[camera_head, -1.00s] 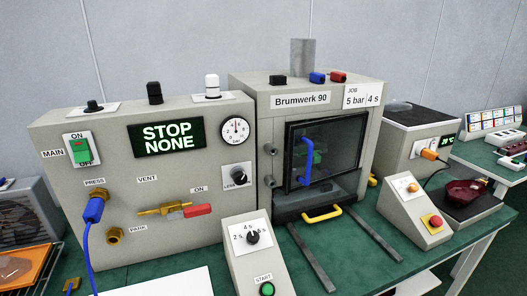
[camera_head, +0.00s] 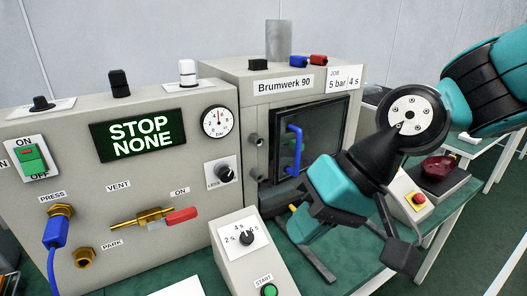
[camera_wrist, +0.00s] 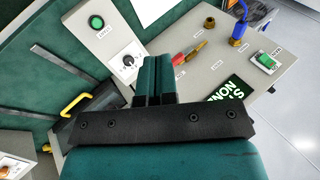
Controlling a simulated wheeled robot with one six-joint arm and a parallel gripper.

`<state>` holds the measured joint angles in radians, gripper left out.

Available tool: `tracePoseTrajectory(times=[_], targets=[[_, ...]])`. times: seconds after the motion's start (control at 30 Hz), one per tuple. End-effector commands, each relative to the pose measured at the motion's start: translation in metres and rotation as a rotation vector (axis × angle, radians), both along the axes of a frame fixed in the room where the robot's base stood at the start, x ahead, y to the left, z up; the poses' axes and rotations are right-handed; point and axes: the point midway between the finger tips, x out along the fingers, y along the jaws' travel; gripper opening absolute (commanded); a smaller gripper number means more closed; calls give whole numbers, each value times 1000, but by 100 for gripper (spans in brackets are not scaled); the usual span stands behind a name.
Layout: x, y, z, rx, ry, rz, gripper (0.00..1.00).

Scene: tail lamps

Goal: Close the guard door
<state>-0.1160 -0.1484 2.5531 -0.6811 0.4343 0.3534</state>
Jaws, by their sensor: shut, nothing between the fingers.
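The guard door (camera_head: 318,125) is the dark, see-through panel with a black frame on the front of the Brumwerk 90 machine (camera_head: 233,100). A blue upright handle (camera_head: 295,148) is on its left part. I cannot tell for certain how far the door stands open. My arm covers the lower right of the door's surroundings in the head view. My gripper (camera_wrist: 158,62) is shut and empty, its two teal fingers together in the wrist view. It hangs in front of the machine, below and to the right of the blue handle. The door is not recognisable in the wrist view.
A yellow handle (camera_wrist: 75,103) sits low before the machine, near rails. A sloped START box (camera_head: 247,255) stands in front. The control panel (camera_head: 120,205) with STOP NONE display, blue hose plug (camera_head: 55,232) and red-handled valve (camera_head: 180,215) is at left. A red button box is at right.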

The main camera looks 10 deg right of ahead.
Motion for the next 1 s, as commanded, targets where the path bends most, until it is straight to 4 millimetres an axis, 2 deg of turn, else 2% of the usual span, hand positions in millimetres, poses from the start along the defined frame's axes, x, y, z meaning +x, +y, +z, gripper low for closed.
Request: tracePoseTrajectory(times=[0.03,0.1,0.17,0.2,0.27,0.3,0.4,0.5,0.63,0.77,1.0], targets=[[22,6,-26,121,80,-170,0],[58,12,-37,344,218,-443,0],[91,7,-43,554,355,-678,0],[113,-1,-45,699,452,-825,0],[143,-20,-49,917,597,-1024,0],[161,-36,-51,1057,692,-1140,0],[193,-80,-58,1371,890,-1352,0],[210,-115,-64,1594,1024,-1465,0],[221,-134,-64,1723,1101,-1516,0],[234,-129,-60,1733,1111,-1517,0],[279,-108,-58,1729,1106,-1515,0]])
